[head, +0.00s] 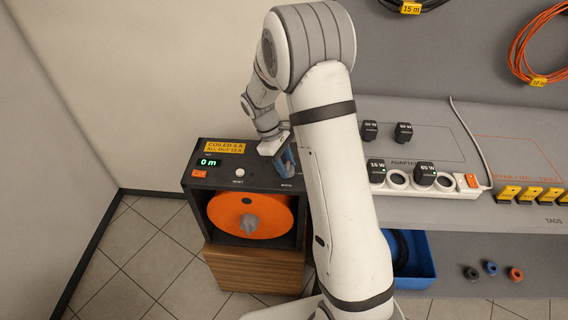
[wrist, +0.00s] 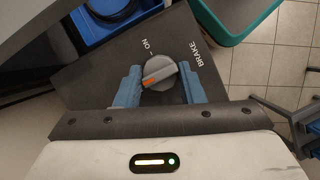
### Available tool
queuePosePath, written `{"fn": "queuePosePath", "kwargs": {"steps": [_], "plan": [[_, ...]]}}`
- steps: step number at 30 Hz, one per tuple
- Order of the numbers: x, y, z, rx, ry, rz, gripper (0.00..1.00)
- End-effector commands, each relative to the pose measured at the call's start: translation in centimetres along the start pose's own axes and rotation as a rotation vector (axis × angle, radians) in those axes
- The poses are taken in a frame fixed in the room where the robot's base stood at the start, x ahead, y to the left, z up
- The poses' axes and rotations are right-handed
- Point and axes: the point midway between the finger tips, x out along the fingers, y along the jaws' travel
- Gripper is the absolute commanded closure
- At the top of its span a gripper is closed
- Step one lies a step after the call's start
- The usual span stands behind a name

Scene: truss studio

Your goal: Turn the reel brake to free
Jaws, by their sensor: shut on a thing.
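The brake knob (wrist: 164,72) is a round grey knob with an orange mark, on the dark top panel of the reel box (head: 228,182). In the wrist view the printed words "ON" and "BRAKE" lie beyond it. The orange mark is on the knob's left side, toward the left finger and apart from the "ON" label. My gripper (wrist: 160,88) has blue fingers on both sides of the knob and is shut on it. In the head view my gripper (head: 286,162) is at the box's right end, where it hides the knob. The orange reel (head: 235,209) sits inside the box.
The box top carries a display (head: 209,162) reading "0 m", a white reset button (head: 239,173) and an orange switch (head: 199,173). A power strip (head: 455,192) with black adapters lies on the bench at right. A blue bin (head: 420,286) is below it.

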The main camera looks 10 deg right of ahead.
Motion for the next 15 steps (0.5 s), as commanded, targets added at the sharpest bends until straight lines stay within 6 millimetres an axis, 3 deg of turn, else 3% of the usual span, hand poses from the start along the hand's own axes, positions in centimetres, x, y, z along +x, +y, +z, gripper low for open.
{"fn": "queuePosePath", "kwargs": {"steps": [14,15], "plan": [[-0.29,0.31,-0.01,-0.011,0.005,0.013,0.87],[-0.29,0.31,0.00,-0.011,0.005,0.013,0.62]]}}
